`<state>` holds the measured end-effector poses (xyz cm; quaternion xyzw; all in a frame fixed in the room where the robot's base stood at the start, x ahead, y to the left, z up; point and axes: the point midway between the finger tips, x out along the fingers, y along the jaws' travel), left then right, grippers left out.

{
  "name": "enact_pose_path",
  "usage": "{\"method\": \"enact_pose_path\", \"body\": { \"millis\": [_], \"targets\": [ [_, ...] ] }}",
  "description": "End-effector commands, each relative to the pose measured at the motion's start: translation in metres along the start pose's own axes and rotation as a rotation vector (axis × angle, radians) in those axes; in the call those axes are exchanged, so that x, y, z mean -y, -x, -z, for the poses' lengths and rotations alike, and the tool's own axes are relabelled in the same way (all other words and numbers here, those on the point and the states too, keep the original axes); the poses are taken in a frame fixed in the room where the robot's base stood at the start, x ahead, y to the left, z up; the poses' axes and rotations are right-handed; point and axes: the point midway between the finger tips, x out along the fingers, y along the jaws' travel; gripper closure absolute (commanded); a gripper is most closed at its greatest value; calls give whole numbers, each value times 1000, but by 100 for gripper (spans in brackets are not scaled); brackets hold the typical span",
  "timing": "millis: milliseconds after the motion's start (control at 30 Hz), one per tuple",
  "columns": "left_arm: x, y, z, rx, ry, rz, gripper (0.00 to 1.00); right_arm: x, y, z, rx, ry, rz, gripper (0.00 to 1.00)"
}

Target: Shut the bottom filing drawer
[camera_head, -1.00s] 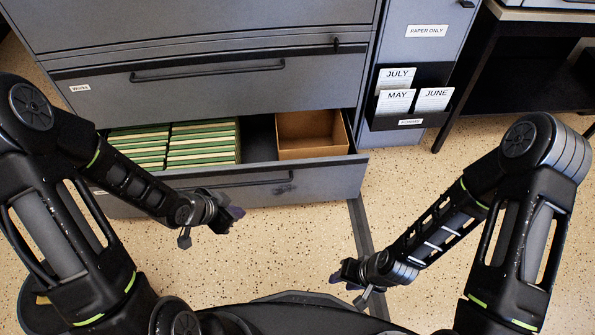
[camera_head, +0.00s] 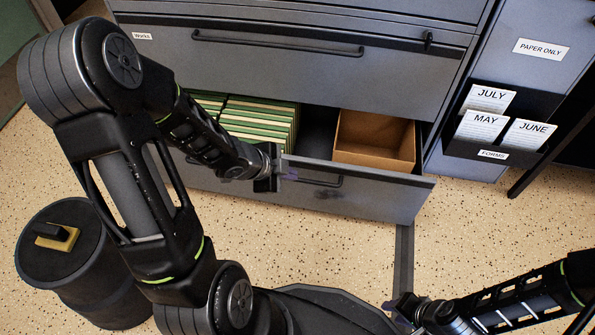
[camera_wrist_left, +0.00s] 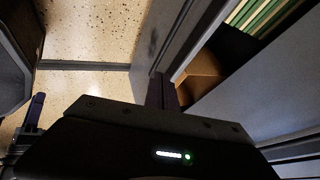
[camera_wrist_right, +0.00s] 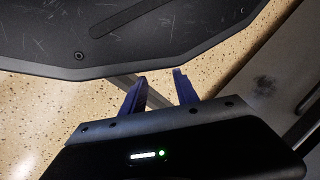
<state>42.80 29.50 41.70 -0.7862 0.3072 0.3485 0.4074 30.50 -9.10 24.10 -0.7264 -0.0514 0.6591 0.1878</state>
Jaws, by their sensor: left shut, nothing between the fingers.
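The bottom filing drawer (camera_head: 385,196) stands pulled out of the grey cabinet. Its front panel has a dark bar handle (camera_head: 325,183), partly hidden by my left gripper. Green-and-cream folders (camera_head: 262,124) and an open brown box (camera_head: 375,140) lie inside the drawer. My left gripper (camera_head: 287,175) is shut and empty at the drawer front, near its top edge and handle. In the left wrist view its fingers (camera_wrist_left: 160,92) are together beside the front panel; I cannot tell whether they touch it. My right gripper (camera_head: 398,308) is open and empty, low over the floor, away from the drawer.
The drawer above (camera_head: 300,65) is closed. A grey cabinet with a card holder (camera_head: 490,155) stands at the right. A black bin (camera_head: 75,285) with a yellow-and-black object on its lid stands at the left. Speckled floor (camera_head: 350,250) in front of the drawer is clear.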

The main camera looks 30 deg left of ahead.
Motion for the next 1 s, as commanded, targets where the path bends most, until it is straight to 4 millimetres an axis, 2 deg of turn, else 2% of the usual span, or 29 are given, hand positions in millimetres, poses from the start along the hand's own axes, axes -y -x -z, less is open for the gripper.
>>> {"method": "enact_pose_path", "body": {
  "millis": [300, 533, 600, 700, 1000],
  "targets": [
    [-5, -57, -3, -2, -2, -2, 100, -15, -47, 3, -17, -2, 1, 64],
    [-4, -103, -3, -2, -1, -2, 100, -25, -74, 8, -22, -6, 8, 64],
    [13, -98, 1, 0, -1, -1, 100, -20, -58, 8, -20, -6, 7, 64],
    [25, -104, 1, 1, 1, -1, 100, -18, -55, 7, -20, -5, 6, 64],
    [35, -112, 0, 0, 1, -1, 100, -18, -54, 6, -19, -5, 5, 64]
  ]
}}
